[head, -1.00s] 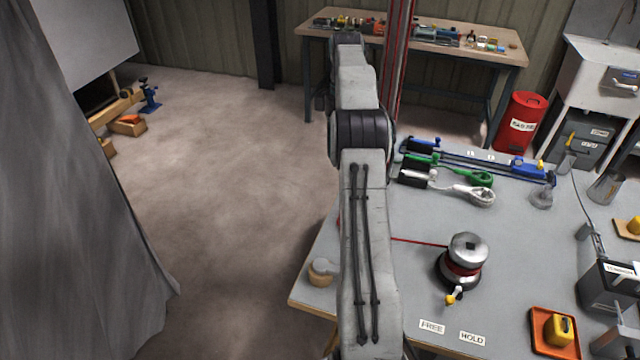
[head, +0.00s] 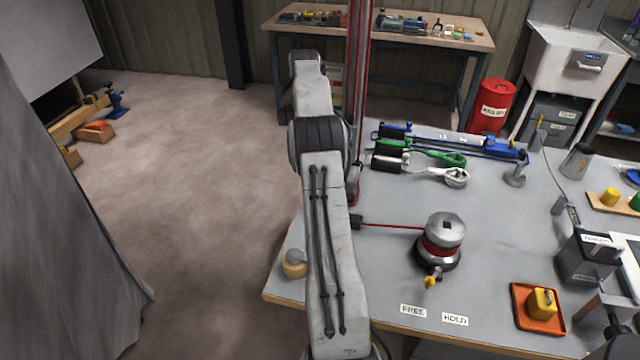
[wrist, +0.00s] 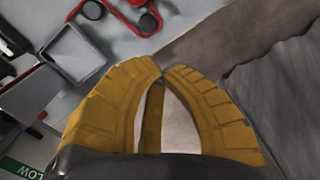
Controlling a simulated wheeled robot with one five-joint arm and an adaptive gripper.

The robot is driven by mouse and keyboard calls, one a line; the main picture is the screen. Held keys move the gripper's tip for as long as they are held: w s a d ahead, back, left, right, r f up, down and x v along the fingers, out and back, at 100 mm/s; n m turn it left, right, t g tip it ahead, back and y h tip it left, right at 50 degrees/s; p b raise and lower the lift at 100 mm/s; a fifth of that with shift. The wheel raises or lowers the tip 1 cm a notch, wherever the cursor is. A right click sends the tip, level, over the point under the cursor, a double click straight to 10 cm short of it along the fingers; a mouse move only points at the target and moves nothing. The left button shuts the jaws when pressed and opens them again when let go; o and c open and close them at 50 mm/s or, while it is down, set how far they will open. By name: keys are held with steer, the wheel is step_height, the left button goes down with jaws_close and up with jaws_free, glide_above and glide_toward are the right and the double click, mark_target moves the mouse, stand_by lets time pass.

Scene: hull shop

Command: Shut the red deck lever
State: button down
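No red lever can be made out for certain in the head view. In the head view my gripper is not visible.
A silver winch (head: 443,235) with a red line stands on the grey table (head: 390,275), near labels FREE (head: 413,311) and HOLD (head: 455,319). An orange tray (head: 520,296) lies at the front right. A grey curtain (head: 60,240) hangs left. The floor between is clear.

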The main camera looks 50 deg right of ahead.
steer(key=shift+s+d+f, duration=0.1)
steer(key=shift+s+f, duration=1.9)
steer(key=shift+s, duration=0.1)
